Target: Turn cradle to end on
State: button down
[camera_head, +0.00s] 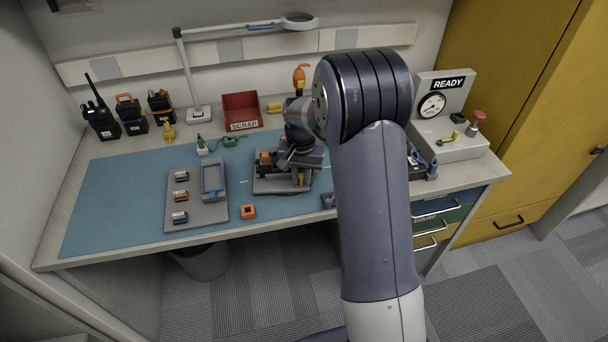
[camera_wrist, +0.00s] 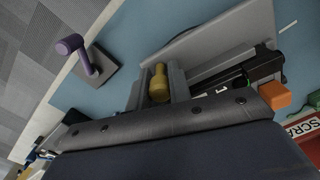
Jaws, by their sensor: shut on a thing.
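The grey cradle (camera_head: 265,186) sits on the blue mat in the middle of the bench. It carries a dark block with orange parts (camera_head: 265,158), partly hidden by my gripper (camera_head: 300,174). In the wrist view, my gripper (camera_wrist: 158,88) has its two grey fingers on either side of a brass-coloured knob (camera_wrist: 159,80) and is shut on it. The cradle's grey plate (camera_wrist: 215,38) lies beyond the fingers. A black body with a green spot (camera_wrist: 250,75) and an orange end (camera_wrist: 275,96) lies to the right. The cradle's exact angle is partly hidden.
A grey tray (camera_head: 208,212) with small coloured parts lies to the left. An orange square piece (camera_head: 248,211) lies in front. A purple-knobbed lever (camera_wrist: 88,58) stands near the cradle. The red scrap bin (camera_head: 241,108) and lamp (camera_head: 197,113) stand behind; the READY tester (camera_head: 462,148) stands right.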

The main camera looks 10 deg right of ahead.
aim_at(265, 182)
jog(key=shift+s+a+m, duration=0.1)
jog(key=shift+a+m, duration=0.75)
jog(key=shift+m, duration=0.35)
jog(key=shift+s+a+m, duration=0.1)
jog(key=shift+a+m, duration=0.75)
jog(key=shift+m, duration=0.35)
jog(key=shift+w+a+m, duration=0.25)
jog(key=shift+a+m, duration=0.55)
jog(key=shift+m, duration=0.4)
jog(key=shift+w+a+m, duration=0.2)
jog(key=shift+a+m, duration=0.55)
jog(key=shift+m, duration=0.45)
jog(key=shift+w+a+m, duration=0.35)
jog(key=shift+a+m, duration=0.15)
jog(key=shift+m, duration=0.35)
jog(key=shift+w+a+m, duration=0.35)
jog(key=shift+a+m, duration=0.1)
jog(key=shift+m, duration=0.4)
jog(key=shift+w+a+m, duration=0.3)
jog(key=shift+w+m, duration=0.1)
jog(key=shift+m, duration=0.3)
jog(key=shift+w+a+m, duration=0.3)
jog(key=shift+w+m, duration=0.1)
jog(key=shift+m, duration=0.3)
jog(key=shift+w+r, duration=0.1)
jog(key=c, duration=1.3)
grip_release()
